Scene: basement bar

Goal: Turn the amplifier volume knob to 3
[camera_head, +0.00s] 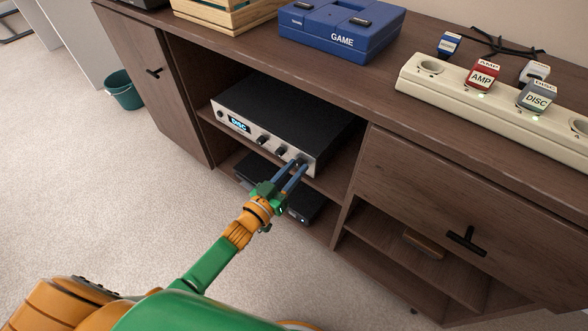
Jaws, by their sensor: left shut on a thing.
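The amplifier (283,114) is a black box with a silver front panel on the open shelf of a brown cabinet. Its small lit display (239,124) reads "DISC". Several dark knobs sit along the front panel. My left gripper (299,165) reaches in from below and is shut on the volume knob at the right end of the panel. The fingers hide the knob and any marks around it, so its setting cannot be read. My right gripper is not in view.
A blue GAME console (340,30) and a wooden crate (222,14) stand on the cabinet top. A cream power strip (443,88) holds labelled plugs, including AMP (482,78) and DISC (537,98). A black device (303,207) sits on the lower shelf. A green bin (123,91) stands left.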

